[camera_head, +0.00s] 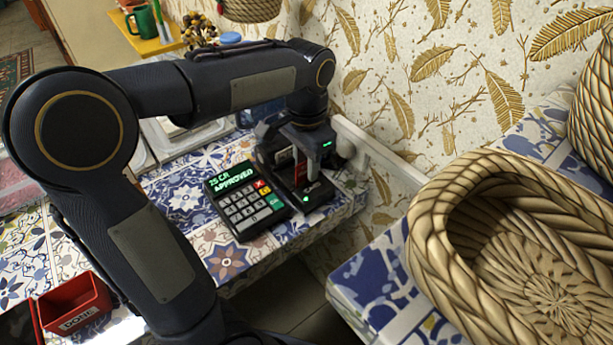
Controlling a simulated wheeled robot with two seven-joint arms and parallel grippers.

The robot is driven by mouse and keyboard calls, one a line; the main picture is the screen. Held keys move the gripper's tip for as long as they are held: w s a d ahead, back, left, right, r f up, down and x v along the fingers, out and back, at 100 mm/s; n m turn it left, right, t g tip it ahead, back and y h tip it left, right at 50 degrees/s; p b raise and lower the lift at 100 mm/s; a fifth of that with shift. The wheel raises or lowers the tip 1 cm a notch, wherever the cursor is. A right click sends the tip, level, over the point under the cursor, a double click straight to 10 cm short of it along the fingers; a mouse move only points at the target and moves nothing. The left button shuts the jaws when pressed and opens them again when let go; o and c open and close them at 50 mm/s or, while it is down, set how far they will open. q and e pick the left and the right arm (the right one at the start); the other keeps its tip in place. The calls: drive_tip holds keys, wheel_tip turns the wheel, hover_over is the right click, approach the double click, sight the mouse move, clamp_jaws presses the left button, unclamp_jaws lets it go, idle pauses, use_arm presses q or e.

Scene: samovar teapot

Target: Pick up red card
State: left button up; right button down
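My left arm comes in from the left and bends down to the tiled counter. My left gripper (305,172) points down over a black card reader (316,195) with a small green light. A small pale and reddish patch shows beside the fingers. I cannot tell if it is the red card, and no red card is clearly seen elsewhere. The fingers are small and partly overlap the reader, so their opening is unclear. Next to the reader, a payment terminal (243,202) reads "25 CR APPROVED". My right gripper is not in view.
A red box (75,306) stands at the lower left. A woven basket (435,215) sits on the right-hand tiled surface, past a gap in the counter. A yellow board (165,45) with a green mug (141,22) is at the back left. The patterned wall is close behind the gripper.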

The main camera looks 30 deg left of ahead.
use_arm(q)
drive_tip(key=shift+c, duration=0.5)
clamp_jaws()
